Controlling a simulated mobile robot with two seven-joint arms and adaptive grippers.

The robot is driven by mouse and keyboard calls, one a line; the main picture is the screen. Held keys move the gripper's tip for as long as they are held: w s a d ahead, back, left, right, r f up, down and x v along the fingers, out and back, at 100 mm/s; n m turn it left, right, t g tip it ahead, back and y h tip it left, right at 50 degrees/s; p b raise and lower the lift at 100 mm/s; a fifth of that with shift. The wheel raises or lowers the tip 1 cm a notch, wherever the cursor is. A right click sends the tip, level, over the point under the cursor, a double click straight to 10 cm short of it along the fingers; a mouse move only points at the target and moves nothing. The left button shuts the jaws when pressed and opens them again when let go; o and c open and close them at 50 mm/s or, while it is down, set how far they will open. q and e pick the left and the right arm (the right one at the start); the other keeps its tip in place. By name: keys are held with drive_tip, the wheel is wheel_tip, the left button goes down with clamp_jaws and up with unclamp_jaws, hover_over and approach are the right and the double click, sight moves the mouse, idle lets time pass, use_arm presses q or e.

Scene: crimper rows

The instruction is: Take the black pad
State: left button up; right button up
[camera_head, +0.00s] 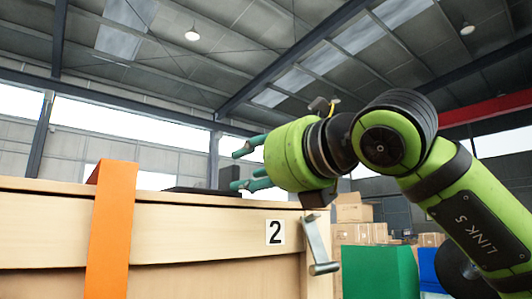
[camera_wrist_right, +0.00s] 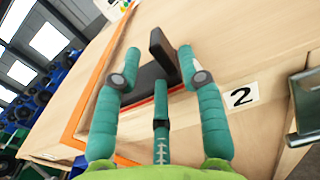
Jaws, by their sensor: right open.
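The black pad (camera_head: 200,191) lies flat on top of the wooden crate in the head view, with a dark upright part (camera_head: 228,176) at its right end. In the right wrist view the black pad (camera_wrist_right: 148,76) lies between and beyond my fingers, with a thin red edge on its near side. My right gripper (camera_head: 240,168) is open and empty beside the upright part in the head view. In the wrist view the right gripper (camera_wrist_right: 158,66) has its fingers spread to either side of the pad; contact cannot be told. My left gripper is not in view.
The wooden crate (camera_head: 215,250) carries a number 2 label (camera_head: 275,232), an orange strap (camera_head: 110,225) and a metal latch (camera_head: 319,248). Cardboard boxes (camera_head: 352,212) and a green bin (camera_head: 378,270) stand at the right. The crate top around the pad looks mostly clear.

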sight(237, 173)
drive_tip(key=p+x, duration=0.1)
drive_tip(key=x, duration=0.2)
drive_tip(key=shift+r, duration=0.1)
drive_tip(key=shift+p+x, duration=0.3)
drive_tip(key=shift+x, duration=0.8)
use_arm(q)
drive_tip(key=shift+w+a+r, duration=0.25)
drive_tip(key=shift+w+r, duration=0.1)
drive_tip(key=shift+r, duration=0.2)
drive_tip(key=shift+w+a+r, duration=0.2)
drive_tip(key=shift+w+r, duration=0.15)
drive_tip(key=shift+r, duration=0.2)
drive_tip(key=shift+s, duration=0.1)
use_arm(e)
drive_tip(key=shift+c, duration=0.4)
clamp_jaws()
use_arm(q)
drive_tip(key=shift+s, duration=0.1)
use_arm(e)
drive_tip(key=shift+o, duration=0.4)
unclamp_jaws()
